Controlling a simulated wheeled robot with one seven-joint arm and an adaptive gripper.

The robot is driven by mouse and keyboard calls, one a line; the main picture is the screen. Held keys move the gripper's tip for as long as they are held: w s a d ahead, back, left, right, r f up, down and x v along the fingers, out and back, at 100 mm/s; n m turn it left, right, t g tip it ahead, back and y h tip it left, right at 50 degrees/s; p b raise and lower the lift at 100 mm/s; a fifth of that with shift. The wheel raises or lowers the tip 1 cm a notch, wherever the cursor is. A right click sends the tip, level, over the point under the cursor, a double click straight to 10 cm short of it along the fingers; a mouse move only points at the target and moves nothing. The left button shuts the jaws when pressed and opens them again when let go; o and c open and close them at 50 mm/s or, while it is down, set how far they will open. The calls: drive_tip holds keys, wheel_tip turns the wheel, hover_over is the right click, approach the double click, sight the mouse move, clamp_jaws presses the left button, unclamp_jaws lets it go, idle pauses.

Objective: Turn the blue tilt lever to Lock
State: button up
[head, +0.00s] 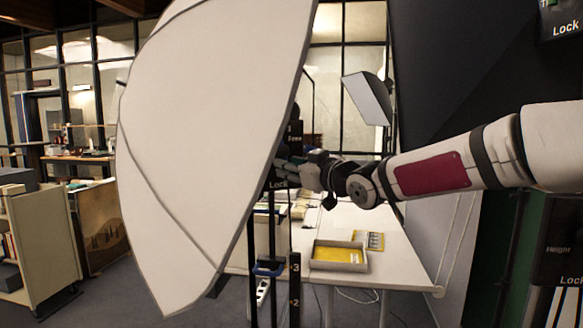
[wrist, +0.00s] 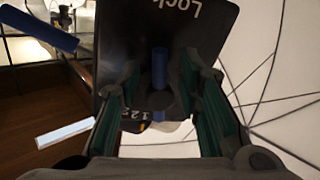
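A dark plate (wrist: 205,25) lettered "Lock", upside down, fills the top middle of the wrist view. A short blue lever (wrist: 159,66) stands in front of it, between my fingertips, with a gap on both sides. My gripper (wrist: 159,84) is open, its green-padded fingers wide apart. In the head view my gripper (head: 290,170) is at the black stand head beside the large white softbox (head: 205,140), by a "Lock" label (head: 278,184). The lever is hidden there. Whether my fingers touch the plate, I cannot tell.
A thicker blue bar (wrist: 38,28) shows at the upper left of the wrist view. A blue handle (head: 268,269) sits low on the stand near a numbered post (head: 295,285). A white table (head: 395,255) with a yellow-bottomed tray (head: 340,267) stands behind. A second softbox (head: 366,99) hangs farther back.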

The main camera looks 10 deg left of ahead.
clamp_jaws()
drive_tip(key=m, duration=0.1)
drive_tip(key=a+m+p, duration=0.1)
drive_tip(key=m, duration=0.1)
drive_tip(key=shift+s+f, duration=0.15)
drive_tip(key=shift+s, duration=0.05)
drive_tip(key=shift+d, duration=0.1)
unclamp_jaws()
drive_tip(key=shift+s+d, duration=0.1)
